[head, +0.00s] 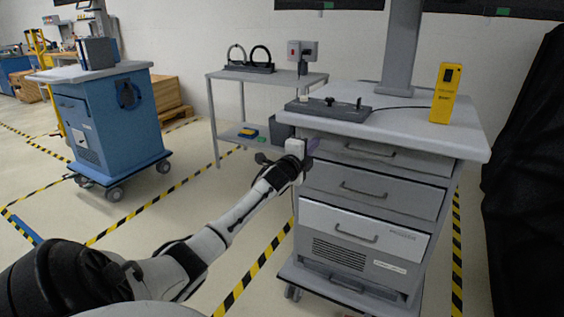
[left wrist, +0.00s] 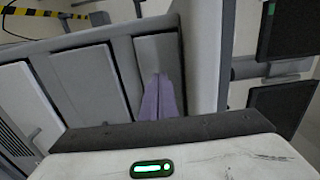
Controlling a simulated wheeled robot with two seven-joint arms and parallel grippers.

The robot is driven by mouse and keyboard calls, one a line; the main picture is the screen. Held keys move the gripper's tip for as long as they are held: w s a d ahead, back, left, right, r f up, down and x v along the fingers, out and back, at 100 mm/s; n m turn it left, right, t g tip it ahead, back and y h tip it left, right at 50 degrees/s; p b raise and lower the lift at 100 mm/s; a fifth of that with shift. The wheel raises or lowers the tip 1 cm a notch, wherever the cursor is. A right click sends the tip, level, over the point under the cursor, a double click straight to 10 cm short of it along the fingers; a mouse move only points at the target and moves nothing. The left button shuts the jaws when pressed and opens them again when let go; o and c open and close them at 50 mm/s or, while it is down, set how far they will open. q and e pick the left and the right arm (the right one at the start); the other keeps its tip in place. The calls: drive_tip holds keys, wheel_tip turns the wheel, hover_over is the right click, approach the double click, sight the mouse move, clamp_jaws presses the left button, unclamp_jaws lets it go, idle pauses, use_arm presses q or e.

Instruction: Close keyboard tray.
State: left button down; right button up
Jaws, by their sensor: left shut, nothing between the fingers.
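The grey cart (head: 365,200) stands at the right under a pale worktop (head: 400,125). The panel just below the worktop, which I take for the keyboard tray (head: 400,163), has a dark bar handle and looks about level with the drawer fronts below. My left gripper (head: 312,146) is shut and empty at this panel's left end, just under the worktop. In the left wrist view its purple fingers (left wrist: 165,98) lie together against or very near a grey panel; contact is unclear. The gripper hides the panel's left end in the head view. My right gripper is not in view.
A dark device (head: 328,110) and a yellow box (head: 445,93) sit on the worktop. A grey side table (head: 240,76) stands behind the cart. A blue cart (head: 110,120) is at the left. Black fabric (head: 525,190) hangs at the right. The floor between the carts is clear.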

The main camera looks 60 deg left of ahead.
use_arm(q)
drive_tip(key=p+v, duration=0.1)
drive_tip(key=v, duration=1.1)
drive_tip(key=shift+s, duration=0.2)
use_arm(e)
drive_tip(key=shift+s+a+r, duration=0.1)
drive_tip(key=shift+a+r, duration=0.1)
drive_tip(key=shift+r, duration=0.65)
use_arm(q)
drive_tip(key=shift+f, duration=0.1)
